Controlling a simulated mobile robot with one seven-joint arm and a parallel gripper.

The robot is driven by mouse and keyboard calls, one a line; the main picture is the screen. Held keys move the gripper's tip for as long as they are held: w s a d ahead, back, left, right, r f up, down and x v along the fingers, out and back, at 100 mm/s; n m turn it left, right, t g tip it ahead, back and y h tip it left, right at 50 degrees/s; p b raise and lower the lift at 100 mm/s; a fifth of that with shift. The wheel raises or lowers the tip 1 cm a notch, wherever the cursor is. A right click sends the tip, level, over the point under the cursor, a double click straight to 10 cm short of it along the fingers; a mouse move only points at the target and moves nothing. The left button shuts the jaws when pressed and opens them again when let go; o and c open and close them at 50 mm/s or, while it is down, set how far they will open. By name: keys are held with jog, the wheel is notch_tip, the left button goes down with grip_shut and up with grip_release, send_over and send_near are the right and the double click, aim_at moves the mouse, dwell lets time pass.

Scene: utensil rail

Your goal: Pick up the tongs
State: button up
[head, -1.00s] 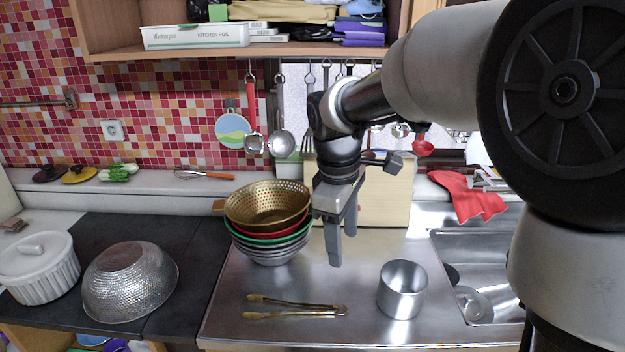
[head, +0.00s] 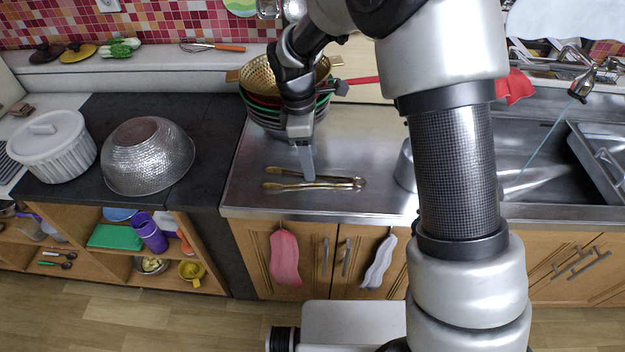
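The golden metal tongs (head: 330,182) lie flat on the steel counter (head: 250,202), with their two arms spread toward the left and their joined end at the right. Only one finger shows clearly, so the gap between the fingers is hidden.
Stacked colanders (head: 265,95) stand just behind my gripper. A steel pot (head: 404,166) is partly hidden by my arm at the right. An upturned metal bowl (head: 147,155) and a white ribbed pot (head: 52,147) sit at the left. The counter's left front is clear.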

jog(key=shift+w+d+f, duration=0.1)
jog(key=shift+d+f, duration=0.1)
jog(key=shift+f, duration=0.85)
jog(key=shift+w+d+f, duration=0.15)
jog(key=shift+d+f, duration=0.1)
jog(key=shift+f, duration=0.75)
jog(key=shift+w+d+f, duration=0.1)
jog(key=shift+d+f, duration=0.1)
jog(key=shift+f, duration=0.85)
jog(key=c, duration=1.1)
jog(key=shift+r, duration=0.1)
jog(key=shift+c, duration=0.2)
